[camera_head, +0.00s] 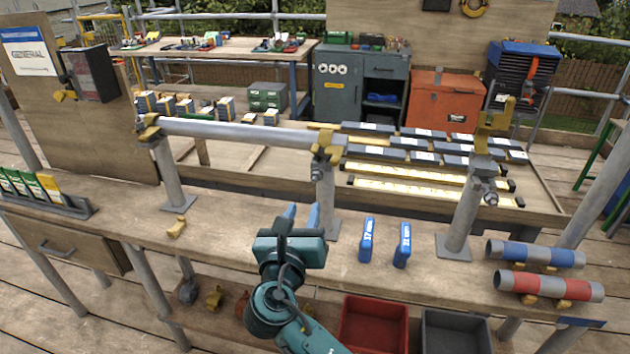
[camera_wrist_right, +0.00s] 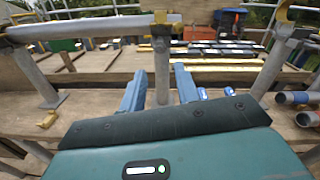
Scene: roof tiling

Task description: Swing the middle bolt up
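A grey pipe (camera_head: 240,133) lies across the left post's gold clamp (camera_head: 149,128) and the middle post's gold clamp (camera_head: 328,146). The middle post (camera_head: 326,205) stands upright on the bench; it also shows in the right wrist view (camera_wrist_right: 162,72). A small dark fitting sits just under the middle clamp, but the bolt itself is too small to make out. The right post's clamp (camera_head: 495,116) stands open with its gold part raised, and a bolt (camera_head: 491,198) hangs beside it. My right gripper (camera_head: 301,214) is open and empty, in front of and below the middle clamp. My left gripper is out of view.
Two blue upright tags (camera_head: 366,240) (camera_head: 402,246) stand right of my gripper. Blue-banded (camera_head: 535,254) and red-banded (camera_head: 548,285) pipe pieces lie at the bench's right end. A gold piece (camera_head: 177,228) lies at left. Red (camera_head: 373,325) and grey (camera_head: 456,332) bins sit below.

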